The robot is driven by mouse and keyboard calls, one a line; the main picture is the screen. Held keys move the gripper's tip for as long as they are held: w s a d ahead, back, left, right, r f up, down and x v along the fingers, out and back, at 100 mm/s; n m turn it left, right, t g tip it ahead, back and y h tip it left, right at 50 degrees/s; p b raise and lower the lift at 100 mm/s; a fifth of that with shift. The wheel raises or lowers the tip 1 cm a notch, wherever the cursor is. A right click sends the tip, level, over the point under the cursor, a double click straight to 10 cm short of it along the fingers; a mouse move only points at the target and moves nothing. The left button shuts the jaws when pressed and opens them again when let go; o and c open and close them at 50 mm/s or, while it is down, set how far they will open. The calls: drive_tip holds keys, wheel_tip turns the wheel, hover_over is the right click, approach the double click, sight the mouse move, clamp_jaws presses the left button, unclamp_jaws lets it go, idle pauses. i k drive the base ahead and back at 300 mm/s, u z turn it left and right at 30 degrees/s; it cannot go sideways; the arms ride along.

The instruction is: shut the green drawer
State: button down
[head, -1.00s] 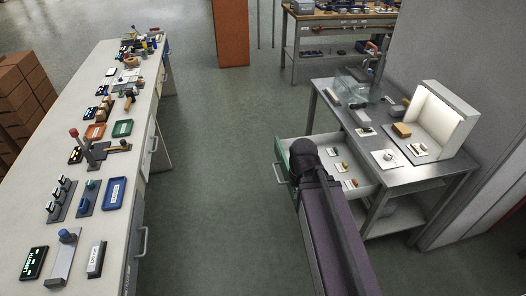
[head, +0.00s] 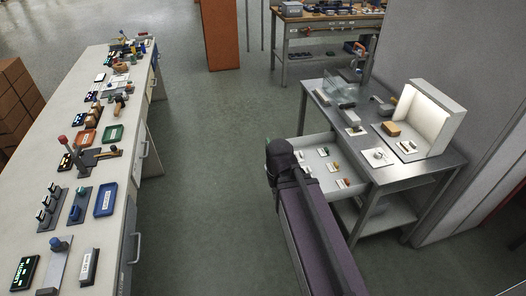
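The drawer (head: 316,143) is pulled out from the left side of the grey metal table on the right. Its light inside holds several small items on white cards. A sliver of its green front (head: 267,142) shows beside my arm; the rest of the front and its handle are hidden behind the arm. My arm reaches up from the bottom of the head view and its dark rounded joint covers the drawer's left end. My gripper cannot be seen beyond that joint. I cannot tell whether anything touches the drawer.
The grey table (head: 425,166) carries a white light box (head: 427,112) and small parts. A long bench (head: 97,235) with trays and tools runs along the left. Green floor (head: 205,170) is free between them. An orange cabinet (head: 219,35) stands at the back.

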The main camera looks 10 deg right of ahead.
sight(350, 168)
drive_tip(key=z, duration=0.05)
drive_tip(key=i, duration=1)
drive_tip(key=u, duration=0.05)
